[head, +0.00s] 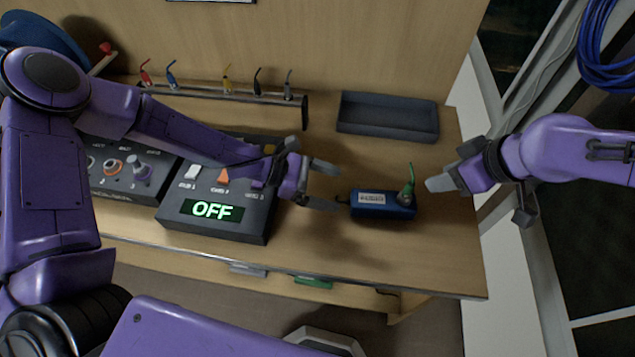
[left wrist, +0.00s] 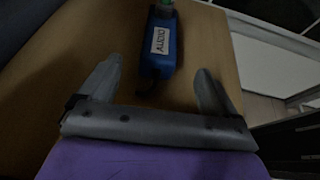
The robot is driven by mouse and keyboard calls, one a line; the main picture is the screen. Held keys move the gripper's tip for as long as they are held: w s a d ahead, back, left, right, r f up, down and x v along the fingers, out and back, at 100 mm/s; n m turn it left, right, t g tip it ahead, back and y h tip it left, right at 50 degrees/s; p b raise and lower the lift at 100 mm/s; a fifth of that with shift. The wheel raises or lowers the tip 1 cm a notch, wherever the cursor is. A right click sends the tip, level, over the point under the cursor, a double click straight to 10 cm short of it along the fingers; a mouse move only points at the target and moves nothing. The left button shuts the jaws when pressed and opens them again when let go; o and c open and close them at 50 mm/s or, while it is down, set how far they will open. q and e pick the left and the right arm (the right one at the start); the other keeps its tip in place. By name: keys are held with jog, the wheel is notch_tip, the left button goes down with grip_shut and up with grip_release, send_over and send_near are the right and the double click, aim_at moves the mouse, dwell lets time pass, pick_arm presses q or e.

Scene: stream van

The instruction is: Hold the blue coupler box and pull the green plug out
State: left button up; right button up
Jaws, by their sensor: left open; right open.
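The blue coupler box (head: 370,211) lies on the wooden table with a white label facing up. A green plug (head: 409,181) stands up from its right end. My left gripper (head: 328,186) is open and empty, just left of the box, its fingers pointing at the box's left end. In the left wrist view the box (left wrist: 158,52) lies beyond and between the two open fingers (left wrist: 158,85), and the plug (left wrist: 164,6) shows at the top edge. My right gripper (head: 435,185) is right of the plug and close to it in the picture; the gap between its fingers is hard to see.
A control box with a lit OFF display (head: 212,209) stands left of my left gripper. A grey tray (head: 388,117) and a rack (head: 230,94) with several coloured plugs are at the back. The table (head: 380,255) is clear in front of the box.

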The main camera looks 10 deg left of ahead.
pick_arm(q)
jog(key=x, duration=0.7)
jog(key=shift+f, duration=0.15)
jog(key=shift+w+d+f, duration=0.1)
jog(key=shift+d+f, duration=0.05)
jog(key=shift+d, duration=0.4)
jog(key=c, duration=1.1)
jog(key=shift+c, duration=0.7)
pick_arm(e)
jog(key=shift+o, duration=0.8)
jog(key=shift+f, duration=0.1)
pick_arm(q)
jog(key=shift+a, duration=0.2)
jog(key=shift+d, duration=0.3)
pick_arm(e)
jog(key=m+g+h, duration=0.4)
jog(key=m, duration=0.1)
send_over(413, 180)
jog(key=shift+s+d+f, duration=0.15)
jog(key=shift+f, duration=0.05)
pick_arm(q)
jog(key=shift+a, duration=0.1)
pick_arm(e)
notch_tip(413, 180, down, 10)
grip_shut()
